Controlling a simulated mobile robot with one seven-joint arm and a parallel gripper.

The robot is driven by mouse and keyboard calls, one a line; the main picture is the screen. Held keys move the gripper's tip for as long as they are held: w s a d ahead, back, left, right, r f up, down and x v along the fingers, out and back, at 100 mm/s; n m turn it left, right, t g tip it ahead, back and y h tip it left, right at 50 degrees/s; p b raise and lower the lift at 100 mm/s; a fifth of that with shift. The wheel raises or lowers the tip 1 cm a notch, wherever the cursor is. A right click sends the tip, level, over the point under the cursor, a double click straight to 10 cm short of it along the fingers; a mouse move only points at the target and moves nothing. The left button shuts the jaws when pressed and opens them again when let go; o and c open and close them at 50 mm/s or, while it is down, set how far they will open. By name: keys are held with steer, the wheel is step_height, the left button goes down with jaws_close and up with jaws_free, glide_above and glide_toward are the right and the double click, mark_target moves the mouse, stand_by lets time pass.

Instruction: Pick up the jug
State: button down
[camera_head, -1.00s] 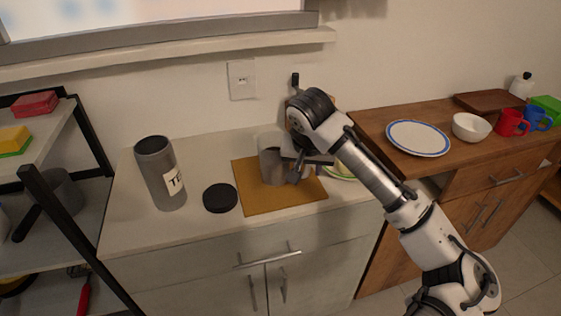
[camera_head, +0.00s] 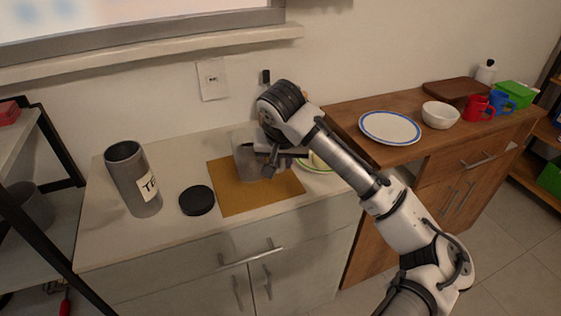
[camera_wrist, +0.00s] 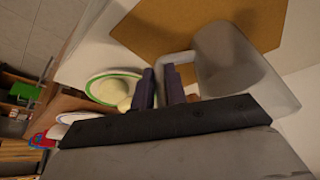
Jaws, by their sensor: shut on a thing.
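The jug (camera_head: 246,160) is a grey, see-through vessel over the tan mat (camera_head: 232,202) on the counter. It looks upright; whether its base touches the mat is hard to tell. In the wrist view the jug (camera_wrist: 232,62) is at the upper right, with its handle reaching left to the fingers. My gripper (camera_head: 268,155) is at the jug's right side. In the wrist view my gripper (camera_wrist: 160,82) is shut on the handle, with dark fingers on either side of it. My wrist and fingers partly cover the jug's right side in the head view.
A grey canister (camera_head: 134,180) and a black round lid (camera_head: 197,200) stand left of the mat. A green-rimmed plate (camera_wrist: 112,88) lies just right of the jug in the head view. A wooden cabinet at right bears a blue-rimmed plate (camera_head: 390,127), a white bowl (camera_head: 440,114) and mugs.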

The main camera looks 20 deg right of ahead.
step_height(320, 180, up, 19)
steer(key=shift+r, duration=0.15)
stand_by(1.0)
steer(key=shift+r, duration=0.1)
